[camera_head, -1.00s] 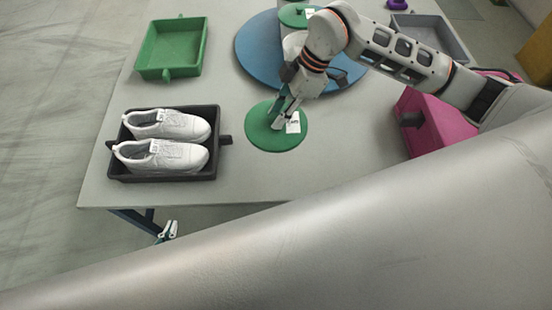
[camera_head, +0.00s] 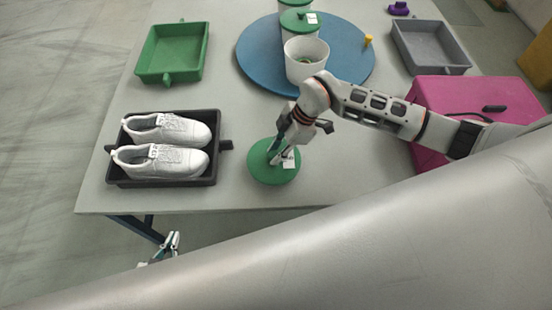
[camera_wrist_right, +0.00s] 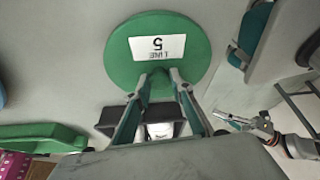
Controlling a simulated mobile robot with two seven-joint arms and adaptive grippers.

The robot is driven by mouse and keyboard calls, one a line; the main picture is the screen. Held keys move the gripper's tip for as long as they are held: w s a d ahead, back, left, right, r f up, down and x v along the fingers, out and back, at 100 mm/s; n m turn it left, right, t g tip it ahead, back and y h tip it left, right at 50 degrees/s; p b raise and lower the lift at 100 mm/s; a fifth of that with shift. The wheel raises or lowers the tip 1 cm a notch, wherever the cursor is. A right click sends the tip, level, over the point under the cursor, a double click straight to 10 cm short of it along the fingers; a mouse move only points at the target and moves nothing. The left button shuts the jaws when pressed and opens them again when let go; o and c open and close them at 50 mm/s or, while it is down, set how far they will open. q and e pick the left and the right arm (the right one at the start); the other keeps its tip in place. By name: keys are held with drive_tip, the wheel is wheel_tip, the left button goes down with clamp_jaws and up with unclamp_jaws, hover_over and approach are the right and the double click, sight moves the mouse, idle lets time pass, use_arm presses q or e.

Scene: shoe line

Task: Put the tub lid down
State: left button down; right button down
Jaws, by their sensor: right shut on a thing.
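The tub lid (camera_head: 262,172) is a round green disc with a white label; in the right wrist view the lid (camera_wrist_right: 120,65) shows "LINE 5". A white tub (camera_head: 305,72) stands open on the blue turntable (camera_head: 258,62). My left gripper (camera_head: 174,241) hangs empty beyond the table's front edge, its fingers apart.
A black tray (camera_head: 200,181) with two white shoes (camera_head: 165,160) stands left of the lid. A green tray (camera_head: 172,52), a grey tray (camera_head: 430,45) and a pink box (camera_head: 465,95) stand around. A lidded tub (camera_head: 300,22) is on the turntable. Table front centre is clear.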

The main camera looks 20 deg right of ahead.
wheel_tip(320, 180, down, 4)
drive_tip(key=shift+r+b, duration=0.25)
drive_tip(key=shift+b, duration=0.1)
drive_tip(key=shift+f, duration=0.35)
drive_tip(key=c, duration=1.8)
unclamp_jaws()
drive_tip(key=shift+f, duration=0.1)
drive_tip(key=shift+o, duration=0.2)
